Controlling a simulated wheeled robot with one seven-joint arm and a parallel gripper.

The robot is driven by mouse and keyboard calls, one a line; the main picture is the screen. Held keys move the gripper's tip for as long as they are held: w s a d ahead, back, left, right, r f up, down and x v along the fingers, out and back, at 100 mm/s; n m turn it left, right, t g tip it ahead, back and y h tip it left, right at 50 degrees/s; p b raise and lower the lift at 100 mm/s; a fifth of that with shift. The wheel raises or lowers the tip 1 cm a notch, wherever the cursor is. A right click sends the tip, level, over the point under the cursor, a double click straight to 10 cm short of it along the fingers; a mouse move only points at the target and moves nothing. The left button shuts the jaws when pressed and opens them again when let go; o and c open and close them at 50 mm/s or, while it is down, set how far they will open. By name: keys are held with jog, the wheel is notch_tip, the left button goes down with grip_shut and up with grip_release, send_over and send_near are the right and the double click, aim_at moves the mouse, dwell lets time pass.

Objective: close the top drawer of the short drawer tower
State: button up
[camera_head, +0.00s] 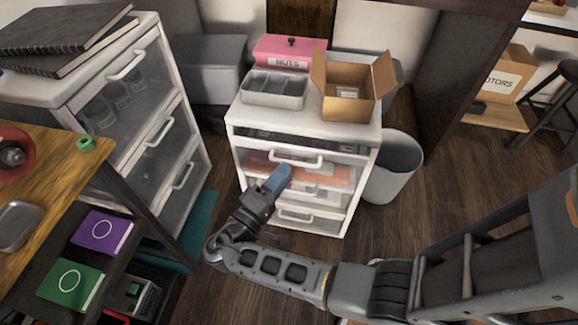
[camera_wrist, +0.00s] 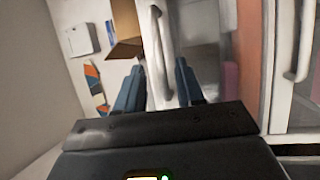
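The short drawer tower (camera_head: 235,128) is white and stands in the middle of the head view. Its top drawer (camera_head: 325,164) appears pulled out, with a dark gap showing below the tower's top. The top drawer's white handle (camera_head: 296,163) also shows in the wrist view (camera_wrist: 159,50), lined up with the space between my fingers. My gripper (camera_head: 277,178) has blue fingers and is in front of the drawers, just below that handle. In the wrist view my gripper (camera_wrist: 159,88) is open, its fingers apart. I cannot tell whether it touches the handle.
A grey divided tray (camera_head: 274,90) and an open cardboard box (camera_head: 347,105) stand on the tower. A taller drawer unit (camera_head: 192,110) is at left, a grey bin (camera_head: 393,165) at right. A wooden table (camera_head: 50,185) is at far left.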

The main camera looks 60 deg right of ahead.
jog(key=shift+s+d+r, duration=0.1)
jog(key=shift+d+r, duration=0.05)
jog(key=shift+d, duration=0.75)
jog(key=shift+d+r, duration=0.15)
jog(key=shift+d, duration=0.7)
grip_shut()
